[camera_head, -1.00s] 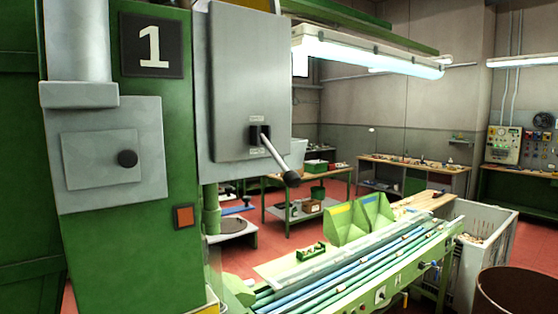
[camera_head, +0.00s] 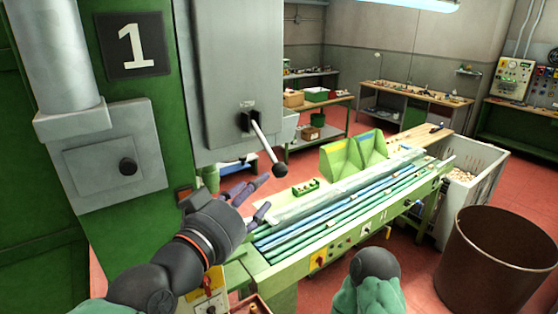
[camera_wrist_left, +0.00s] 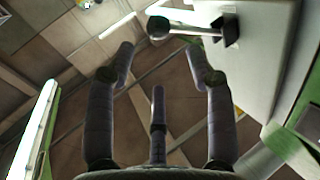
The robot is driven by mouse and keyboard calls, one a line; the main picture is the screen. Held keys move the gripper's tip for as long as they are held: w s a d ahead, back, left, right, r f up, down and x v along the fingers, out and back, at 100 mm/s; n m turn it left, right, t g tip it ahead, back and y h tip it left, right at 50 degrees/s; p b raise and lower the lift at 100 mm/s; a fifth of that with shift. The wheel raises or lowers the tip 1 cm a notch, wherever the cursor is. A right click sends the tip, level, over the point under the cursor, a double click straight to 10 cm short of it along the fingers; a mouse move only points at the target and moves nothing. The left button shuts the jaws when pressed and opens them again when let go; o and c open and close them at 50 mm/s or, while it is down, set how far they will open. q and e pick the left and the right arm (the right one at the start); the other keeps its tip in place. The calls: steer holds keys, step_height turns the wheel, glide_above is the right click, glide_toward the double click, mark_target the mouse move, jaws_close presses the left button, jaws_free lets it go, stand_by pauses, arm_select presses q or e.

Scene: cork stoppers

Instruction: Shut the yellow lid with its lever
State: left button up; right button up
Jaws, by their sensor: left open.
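A lever with a black ball knob (camera_head: 280,170) sticks out from the grey box (camera_head: 215,70) on the green machine. It slants down to the right. My left gripper (camera_head: 262,195) is open and empty, below the lever knob in the head view. In the left wrist view, the open fingers (camera_wrist_left: 160,66) point toward the lever knob (camera_wrist_left: 158,27), which lies just beyond their tips, not touched. I cannot make out a yellow lid in either view. My right gripper is not in view; only part of my right arm shows at the bottom.
A green bench (camera_head: 350,246) with blue and green rails stands below the lever, with green bins (camera_head: 340,160) behind it. A brown barrel (camera_head: 495,262) and a grey crate (camera_head: 470,200) stand at right. Red floor (camera_head: 420,285) shows between bench and barrel.

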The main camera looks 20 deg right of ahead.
mark_target(276, 172)
arm_select(q)
steer(key=p+x, duration=0.1)
steer(key=x, duration=0.9)
steer(key=shift+w+d+f, duration=0.15)
steer(key=shift+w+d, duration=0.1)
steer(key=shift+c, duration=0.2)
jaws_close()
